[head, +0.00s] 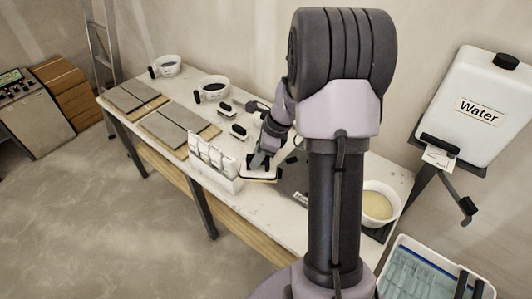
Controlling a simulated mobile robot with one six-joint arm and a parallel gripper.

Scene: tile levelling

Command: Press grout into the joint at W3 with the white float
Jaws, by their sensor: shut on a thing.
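My gripper (258,160) is over the near part of the white table (302,218), shut on a pale flat tool that looks like the white float (262,177). The float is just right of a white rack. Whether it touches the table I cannot tell. Two pairs of grey tiles lie on wooden boards to the left: a far pair (131,93) and a nearer pair (176,128). A dark joint line runs between the tiles of each pair. No W3 label is readable, so I cannot tell which joint it is.
A white rack (228,184) with several upright white packets stands at the table's front edge. Two dark-handled tools (225,108) (239,131) and two bowls (165,66) (212,89) stand behind. A bowl of yellowish stuff (377,206), water tank (482,100) and bin (425,276) are right.

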